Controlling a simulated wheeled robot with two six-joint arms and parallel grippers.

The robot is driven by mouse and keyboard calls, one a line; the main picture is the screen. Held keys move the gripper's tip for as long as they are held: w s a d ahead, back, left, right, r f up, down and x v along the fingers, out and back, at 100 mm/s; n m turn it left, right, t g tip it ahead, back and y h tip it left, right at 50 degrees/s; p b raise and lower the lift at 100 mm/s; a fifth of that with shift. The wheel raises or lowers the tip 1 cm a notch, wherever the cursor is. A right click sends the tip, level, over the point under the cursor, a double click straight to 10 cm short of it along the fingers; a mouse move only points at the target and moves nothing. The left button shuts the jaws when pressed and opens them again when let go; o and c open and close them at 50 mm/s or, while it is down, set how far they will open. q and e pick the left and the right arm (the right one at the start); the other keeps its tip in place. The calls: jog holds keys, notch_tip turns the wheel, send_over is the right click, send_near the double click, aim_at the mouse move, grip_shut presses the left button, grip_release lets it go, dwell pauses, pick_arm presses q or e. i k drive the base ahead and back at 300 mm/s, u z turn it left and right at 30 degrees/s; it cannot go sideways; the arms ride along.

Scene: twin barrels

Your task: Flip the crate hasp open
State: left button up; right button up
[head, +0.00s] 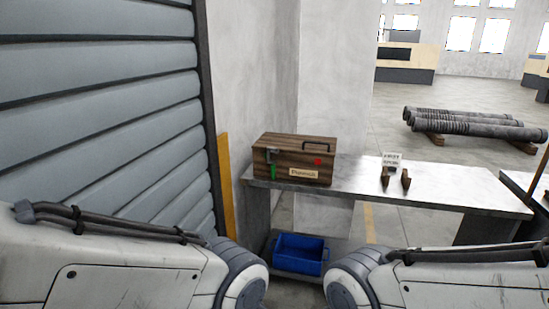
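A brown wooden crate (290,150) stands upright on the left end of a grey metal bench (440,185). A small dark metal fitting, which looks like the hasp (271,155), is on the left part of its front, with a green piece (274,171) hanging below it. The front also has a red mark (317,162), a pale label (303,173) and a dark handle (317,147). It is too small to tell how the hasp sits. My two arms reach in from the lower left and lower right, well short of the crate. Neither gripper is in view.
A blue bin (298,254) sits low under the bench. Two brown blocks with a white printed card (392,161) stand right of the crate, with bare bench between. A grey shutter (100,110) is close on the left. Pipes (475,125) lie on the floor behind.

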aim_at(273, 166)
jog(key=i, duration=0.15)
jog(key=u, duration=0.15)
jog(key=k, duration=0.6)
jog(key=z, duration=0.35)
jog(key=i, duration=0.85)
jog(key=u, duration=0.5)
jog(key=i, duration=0.6)
jog(key=u, duration=0.45)
